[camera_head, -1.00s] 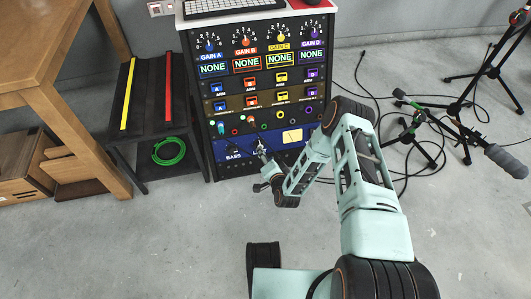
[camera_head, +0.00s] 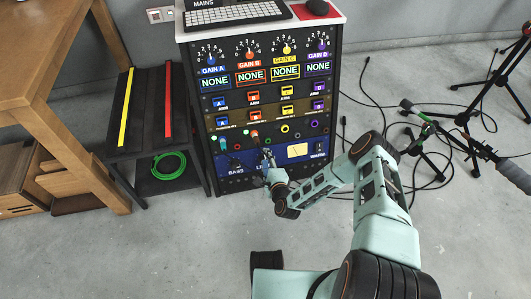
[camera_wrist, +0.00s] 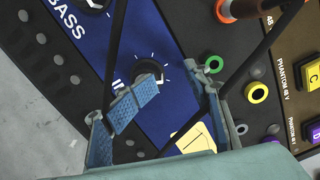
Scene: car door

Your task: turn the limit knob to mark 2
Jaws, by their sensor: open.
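The limit knob (camera_wrist: 148,72) is a dark round knob with a white pointer and white tick marks on the blue panel strip, in the wrist view. Its label is mostly hidden by a finger. My gripper (camera_wrist: 165,108) is open at the knob, with one blue ridged pad just below it and the other finger to its right. I cannot tell if a pad touches the knob. In the head view my gripper (camera_head: 267,158) is in front of the blue strip and hides the knob.
The bass knob (camera_wrist: 97,3) is beside the limit knob. A cream meter (camera_head: 297,150) and coloured jacks (camera_wrist: 257,92) are close to my fingers. A dark bench (camera_head: 150,110) stands left of the rack, and microphone stands (camera_head: 435,125) with cables are at right.

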